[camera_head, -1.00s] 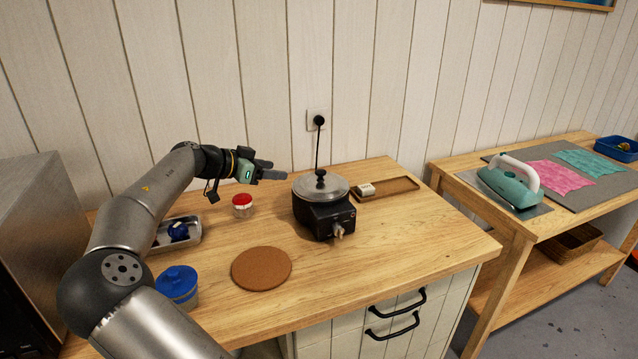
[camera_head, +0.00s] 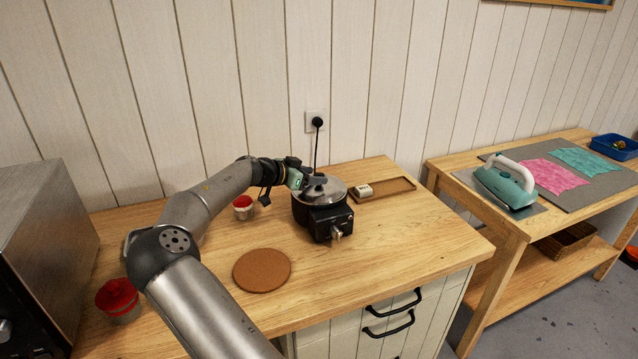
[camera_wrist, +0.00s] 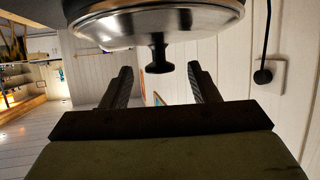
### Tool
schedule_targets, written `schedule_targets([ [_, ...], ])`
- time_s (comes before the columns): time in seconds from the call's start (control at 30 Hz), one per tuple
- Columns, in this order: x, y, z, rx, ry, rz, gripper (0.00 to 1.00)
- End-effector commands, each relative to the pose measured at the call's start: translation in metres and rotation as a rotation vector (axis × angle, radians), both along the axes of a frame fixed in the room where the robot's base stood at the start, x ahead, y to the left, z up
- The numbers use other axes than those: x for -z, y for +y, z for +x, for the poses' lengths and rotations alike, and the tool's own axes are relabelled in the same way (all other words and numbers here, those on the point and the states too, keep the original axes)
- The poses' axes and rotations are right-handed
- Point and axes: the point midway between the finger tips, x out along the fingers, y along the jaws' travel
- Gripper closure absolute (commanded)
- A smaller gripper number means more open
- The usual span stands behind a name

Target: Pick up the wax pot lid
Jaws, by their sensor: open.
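The wax pot lid (camera_head: 326,188) is a round steel lid with a black knob, seated on the black wax pot (camera_head: 322,217) on the wooden counter. In the wrist view the lid (camera_wrist: 205,22) is at the top, upside down in the picture, with its knob (camera_wrist: 159,55) hanging into view. My gripper (camera_head: 311,182) is at the lid's knob from the left, and my arm hides part of the knob. In the wrist view my gripper (camera_wrist: 160,80) is open, its two fingers apart on either side of the knob's line, with the knob just beyond the tips.
A cork mat (camera_head: 262,270) lies in front of the pot. A wooden tray with a white item (camera_head: 384,190) is right of it. The counter's right part is clear.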

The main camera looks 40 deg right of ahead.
Motion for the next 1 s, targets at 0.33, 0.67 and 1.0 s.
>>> schedule_targets([
  [0.33, 0.010, -0.026, 0.000, -0.002, -0.001, 0.001, 0.45],
  [0.67, 0.010, -0.026, 0.000, -0.001, 0.000, 0.001, 0.96],
  [1.0, 0.007, -0.026, 0.000, -0.001, -0.002, 0.000, 0.96],
])
